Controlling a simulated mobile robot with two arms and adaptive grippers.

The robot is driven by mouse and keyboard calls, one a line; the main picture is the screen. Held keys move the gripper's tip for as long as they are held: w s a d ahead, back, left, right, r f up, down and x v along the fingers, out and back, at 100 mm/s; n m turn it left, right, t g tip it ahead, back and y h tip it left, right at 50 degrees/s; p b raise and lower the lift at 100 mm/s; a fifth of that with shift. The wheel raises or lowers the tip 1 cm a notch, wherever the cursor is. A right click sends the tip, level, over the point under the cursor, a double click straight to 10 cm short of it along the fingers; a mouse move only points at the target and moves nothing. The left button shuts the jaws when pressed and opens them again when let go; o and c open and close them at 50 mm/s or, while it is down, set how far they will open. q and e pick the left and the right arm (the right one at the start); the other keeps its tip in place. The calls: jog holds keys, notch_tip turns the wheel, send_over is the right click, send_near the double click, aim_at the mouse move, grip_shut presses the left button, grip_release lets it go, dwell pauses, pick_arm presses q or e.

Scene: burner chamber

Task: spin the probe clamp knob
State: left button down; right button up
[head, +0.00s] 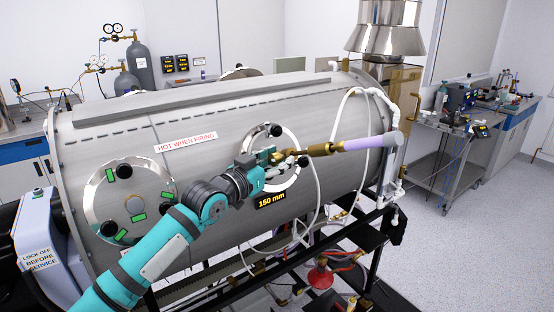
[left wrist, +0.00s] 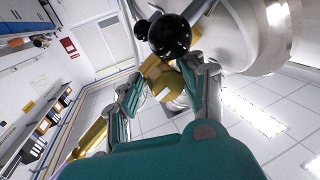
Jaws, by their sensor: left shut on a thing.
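The steel burner chamber (head: 225,115) lies across the middle of the head view. A round port (head: 285,182) on its side has black ball knobs on its rim. A lavender probe (head: 365,143) with brass fittings (head: 320,149) sticks out from this port to the right. My left gripper (head: 278,157) is at the port, by the inner end of the brass. In the left wrist view its fingers (left wrist: 168,92) are closed about a faceted brass piece (left wrist: 158,72), which appears to be the probe clamp knob. The fingers partly hide it. My right gripper is not in view.
A large black ball knob (left wrist: 170,36) is close beyond the fingers. A white hose (head: 337,120) loops around the probe. A "150 mm" label (head: 271,200) is below the port. Another round port (head: 130,203) is at left. A steel cart (head: 455,150) stands at right, with open floor nearby.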

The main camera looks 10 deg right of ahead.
pick_arm(q)
jog(key=shift+w+a+r, duration=0.1)
jog(key=shift+w+a, duration=0.1)
